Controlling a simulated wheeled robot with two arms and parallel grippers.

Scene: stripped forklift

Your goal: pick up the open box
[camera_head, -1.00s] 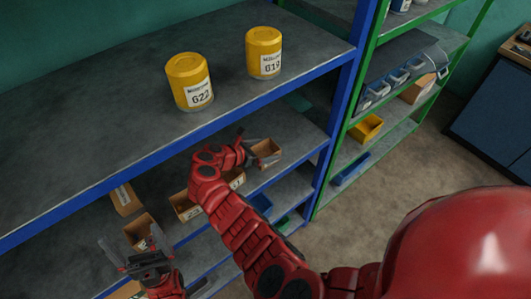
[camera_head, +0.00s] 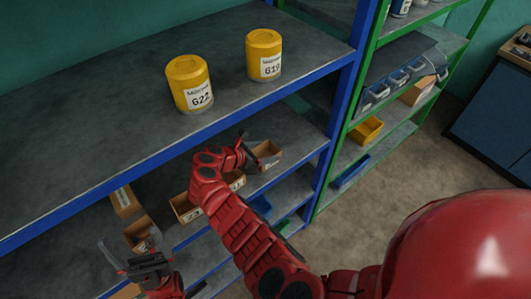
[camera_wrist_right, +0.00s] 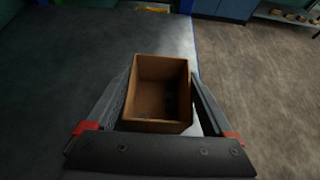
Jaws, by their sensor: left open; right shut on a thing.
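An open brown cardboard box (camera_head: 267,156) is at the right end of the blue shelf's middle level in the head view. In the right wrist view the same box (camera_wrist_right: 160,92) sits between the two fingers, its empty inside showing. My right gripper (camera_head: 250,150) is shut on this box, a finger on each side. Whether the box touches the shelf below cannot be told. My left gripper (camera_head: 128,254) is open and empty at the lower left, in front of the shelf, near another open box (camera_head: 139,234).
Other brown boxes (camera_head: 185,207) stand on the same level to the left. Two yellow cans, G22 (camera_head: 190,84) and G19 (camera_head: 264,55), stand on the top shelf (camera_head: 90,110). A blue post (camera_head: 345,95) and a green rack (camera_head: 385,130) are to the right.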

